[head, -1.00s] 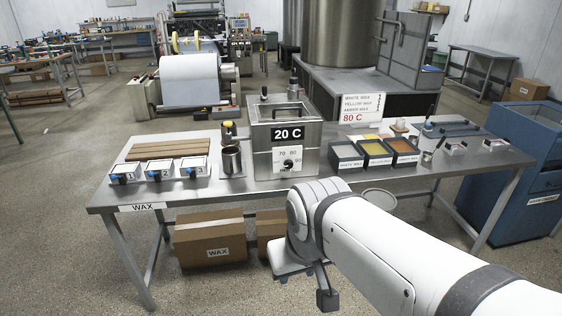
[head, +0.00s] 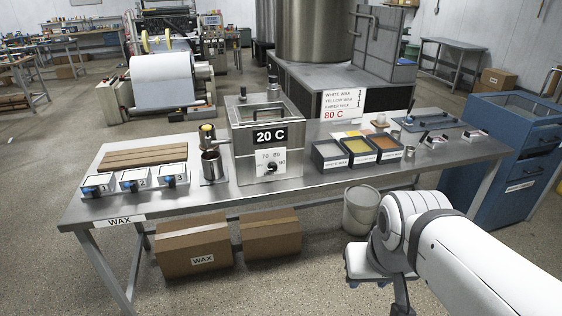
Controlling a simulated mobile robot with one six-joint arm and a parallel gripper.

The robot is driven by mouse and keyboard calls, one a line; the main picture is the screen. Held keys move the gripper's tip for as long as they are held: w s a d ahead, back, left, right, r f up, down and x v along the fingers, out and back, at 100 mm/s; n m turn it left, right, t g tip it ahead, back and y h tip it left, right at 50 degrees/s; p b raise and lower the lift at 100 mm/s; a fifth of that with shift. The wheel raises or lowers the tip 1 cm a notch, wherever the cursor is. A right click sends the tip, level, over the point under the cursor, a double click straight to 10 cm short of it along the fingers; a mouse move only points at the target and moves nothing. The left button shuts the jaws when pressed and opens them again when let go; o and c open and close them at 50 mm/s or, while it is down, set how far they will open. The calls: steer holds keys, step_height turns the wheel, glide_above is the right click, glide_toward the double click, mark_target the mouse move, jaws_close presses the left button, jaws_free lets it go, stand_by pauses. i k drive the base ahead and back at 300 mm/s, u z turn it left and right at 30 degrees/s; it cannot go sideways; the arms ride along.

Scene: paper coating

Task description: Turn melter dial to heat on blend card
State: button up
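The melter (head: 243,145) is a steel box on the table with a 20 C display (head: 270,137). Its black dial (head: 271,168) sits on a white plate marked 70, 80 and 90; its pointer is too small to read. The blend card (head: 345,103) stands behind the wax trays, listing white, yellow and amber wax, with 80 C in red. My arm comes in from the lower right, in front of the table, well apart from the dial.
Three wax trays (head: 331,167) stand right of the melter. A bucket (head: 361,222) and boxes (head: 193,245) stand below the table (head: 300,193). The floor in front is clear.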

mark_target(272, 166)
steer(key=u, duration=0.05)
steer(key=i, duration=1)
steer(key=z, duration=0.05)
